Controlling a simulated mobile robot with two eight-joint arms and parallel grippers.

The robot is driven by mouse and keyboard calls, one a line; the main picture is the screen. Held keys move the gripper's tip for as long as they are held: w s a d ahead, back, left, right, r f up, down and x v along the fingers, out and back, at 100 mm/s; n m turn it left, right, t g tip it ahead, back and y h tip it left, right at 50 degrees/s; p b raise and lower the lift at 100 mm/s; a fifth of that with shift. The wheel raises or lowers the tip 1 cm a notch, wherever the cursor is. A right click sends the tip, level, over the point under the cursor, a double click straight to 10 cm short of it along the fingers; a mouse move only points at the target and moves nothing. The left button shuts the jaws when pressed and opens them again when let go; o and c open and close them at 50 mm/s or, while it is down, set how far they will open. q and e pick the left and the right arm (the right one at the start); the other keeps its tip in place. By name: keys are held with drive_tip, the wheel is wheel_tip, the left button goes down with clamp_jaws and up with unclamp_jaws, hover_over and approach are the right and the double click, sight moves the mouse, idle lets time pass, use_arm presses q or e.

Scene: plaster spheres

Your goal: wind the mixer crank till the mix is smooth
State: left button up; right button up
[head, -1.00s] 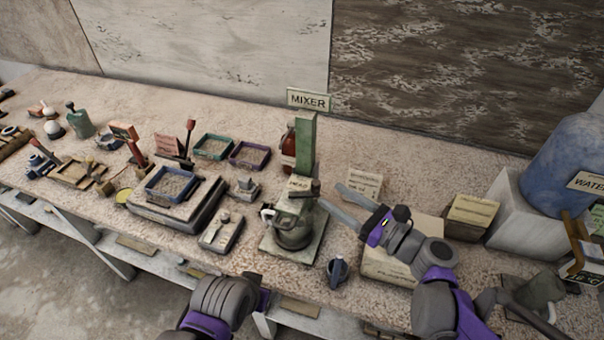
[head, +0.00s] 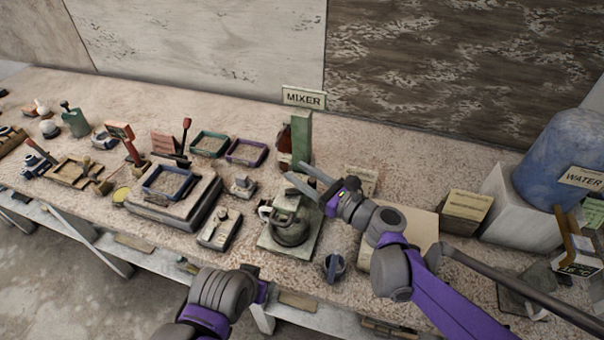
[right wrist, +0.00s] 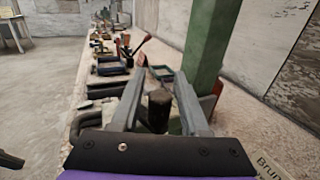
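The mixer stands mid-bench under a MIXER sign (head: 303,97). It has a green upright column (head: 301,135) and a grey-green pot (head: 291,226) on a square base. My right gripper (head: 297,174) reaches in from the right, above the pot and in front of the column. In the right wrist view, its two fingers are apart, with a dark upright crank knob (right wrist: 158,108) between them. I see no clear contact. The inside of the pot and its mix are hidden. My left gripper (head: 262,284) is low at the front edge, its fingers not clearly shown.
Left of the mixer are a scale-like block with a blue tray (head: 170,182), green and purple trays (head: 246,152), and small tools. A dark blue cup-like item (head: 334,267) sits in front. A blue water barrel (head: 562,160) on a white block stands right.

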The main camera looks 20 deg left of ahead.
clamp_jaws()
drive_tip(key=shift+w, duration=0.1)
drive_tip(key=n+g, duration=0.1)
drive_tip(key=g+y, duration=0.1)
drive_tip(key=shift+w+a+f+n+g+b, duration=0.1)
drive_tip(key=shift+w+a+n+g+b, duration=0.05)
drive_tip(key=shift+a+n+g+b, duration=0.2)
drive_tip(key=n+g, duration=0.1)
drive_tip(key=g, duration=0.1)
drive_tip(key=n+g, duration=0.1)
drive_tip(key=g, duration=0.1)
drive_tip(key=shift+w+a+n+y+b, duration=0.15)
drive_tip(key=shift+a+n+y+b, duration=0.15)
drive_tip(key=shift+n+b, duration=0.1)
drive_tip(key=n+g, duration=0.1)
drive_tip(key=g, duration=0.1)
drive_tip(key=a+n+g, duration=0.1)
drive_tip(key=shift+g, duration=0.35)
drive_tip(key=shift+a+n+g+h, duration=0.2)
drive_tip(key=shift+n+g+h, duration=0.1)
drive_tip(key=shift+n+g, duration=0.5)
drive_tip(key=shift+a+n+g+h, duration=0.15)
drive_tip(key=shift+n+g+h, duration=0.15)
drive_tip(key=shift+n+g, duration=0.5)
drive_tip(key=shift+g, duration=0.4)
